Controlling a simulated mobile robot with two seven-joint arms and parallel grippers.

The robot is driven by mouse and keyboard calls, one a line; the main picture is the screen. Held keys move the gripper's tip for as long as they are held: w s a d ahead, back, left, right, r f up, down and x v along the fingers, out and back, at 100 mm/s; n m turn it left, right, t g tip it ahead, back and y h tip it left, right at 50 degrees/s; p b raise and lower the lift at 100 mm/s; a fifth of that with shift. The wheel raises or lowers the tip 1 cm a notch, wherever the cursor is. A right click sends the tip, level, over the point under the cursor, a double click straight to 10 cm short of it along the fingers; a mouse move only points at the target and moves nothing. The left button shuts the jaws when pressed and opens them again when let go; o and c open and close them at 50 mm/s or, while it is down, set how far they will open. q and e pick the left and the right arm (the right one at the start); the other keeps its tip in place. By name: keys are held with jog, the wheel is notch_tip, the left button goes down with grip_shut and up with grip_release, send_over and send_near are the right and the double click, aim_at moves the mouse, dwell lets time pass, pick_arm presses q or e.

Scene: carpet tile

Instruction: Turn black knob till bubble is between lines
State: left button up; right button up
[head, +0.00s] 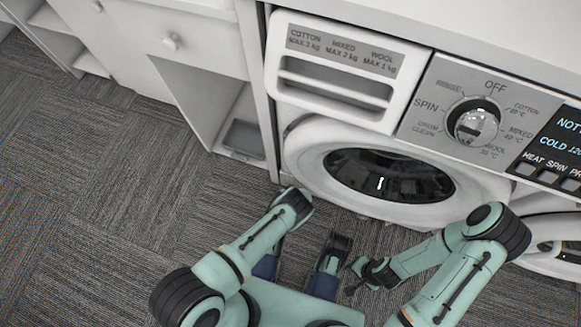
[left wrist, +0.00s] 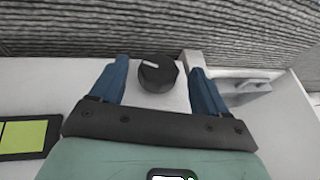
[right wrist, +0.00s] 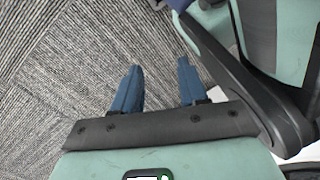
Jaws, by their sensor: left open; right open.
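The black knob (left wrist: 158,75), with a pale mark on its face, sits on a white surface in the left wrist view. My left gripper (left wrist: 160,64) is open, its blue fingers on either side of the knob with gaps visible.
The washing machine (head: 300,150) has a round door (head: 390,178), a silver program dial (head: 474,124) and a dark display (head: 560,140). Another machine stands at right, white cabinets (head: 170,60) at left. A pale bracket-like part (left wrist: 240,88) lies right of the left fingers. Carpet is clear at left.

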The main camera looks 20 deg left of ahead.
pick_arm(q)
jog(key=p+v, duration=0.5)
jog(key=v, duration=0.7)
jog(key=shift+p, duration=0.35)
pick_arm(e)
jog(key=w+a+r+t, duration=0.2)
jog(key=w+r+t, duration=0.1)
jog(key=w+r, duration=0.6)
jog(key=shift+w+n+t, duration=0.25)
jog(key=shift+n+t, duration=0.15)
